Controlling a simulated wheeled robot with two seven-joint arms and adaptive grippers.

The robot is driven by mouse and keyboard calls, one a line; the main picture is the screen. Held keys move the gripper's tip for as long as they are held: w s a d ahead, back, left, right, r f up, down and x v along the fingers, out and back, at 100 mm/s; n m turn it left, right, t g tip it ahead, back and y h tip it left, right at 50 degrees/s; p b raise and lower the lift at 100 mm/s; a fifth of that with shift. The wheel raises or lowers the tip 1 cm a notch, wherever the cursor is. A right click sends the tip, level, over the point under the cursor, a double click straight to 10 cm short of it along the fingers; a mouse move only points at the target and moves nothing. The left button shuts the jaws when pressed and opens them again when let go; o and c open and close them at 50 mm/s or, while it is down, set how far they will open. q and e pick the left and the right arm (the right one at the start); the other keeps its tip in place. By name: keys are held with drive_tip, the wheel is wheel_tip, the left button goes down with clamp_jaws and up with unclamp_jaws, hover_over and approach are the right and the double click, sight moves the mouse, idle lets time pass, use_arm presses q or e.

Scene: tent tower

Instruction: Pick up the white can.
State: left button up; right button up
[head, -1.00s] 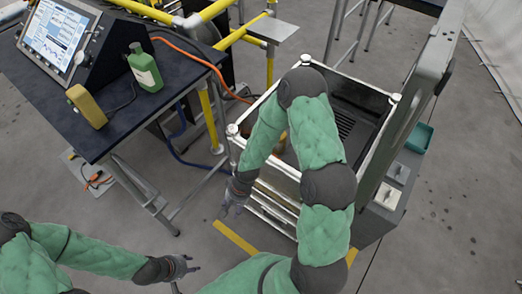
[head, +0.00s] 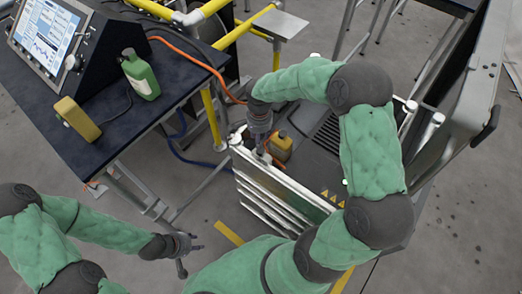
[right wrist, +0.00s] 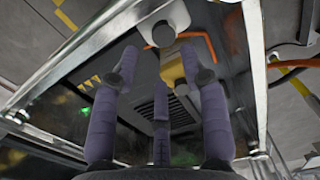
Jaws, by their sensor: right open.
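No white can shows plainly in the head view. In the right wrist view a pale rounded body with a dark cap (right wrist: 164,32) lies beyond the fingertips; it may be the white can, but I cannot be sure. My right gripper (head: 262,145) is open and empty at the near left rim of the metal-framed bin (head: 262,190). Its spread fingers (right wrist: 163,75) fill the wrist view. My left gripper (head: 190,254) is open and empty, low at left, over the floor.
Yellow rails (head: 222,25) and an orange cable (head: 190,52) run behind. The bin's metal rim surrounds the right gripper's area.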

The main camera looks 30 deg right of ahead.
drive_tip(key=b, duration=0.2)
hover_over(261, 150)
wheel_tip(261, 150, down, 5)
drive_tip(key=shift+w+f, duration=0.1)
drive_tip(key=shift+w, duration=0.05)
wheel_tip(261, 150, down, 5)
drive_tip(key=b, duration=0.2)
drive_tip(key=shift+b, duration=0.3)
clamp_jaws()
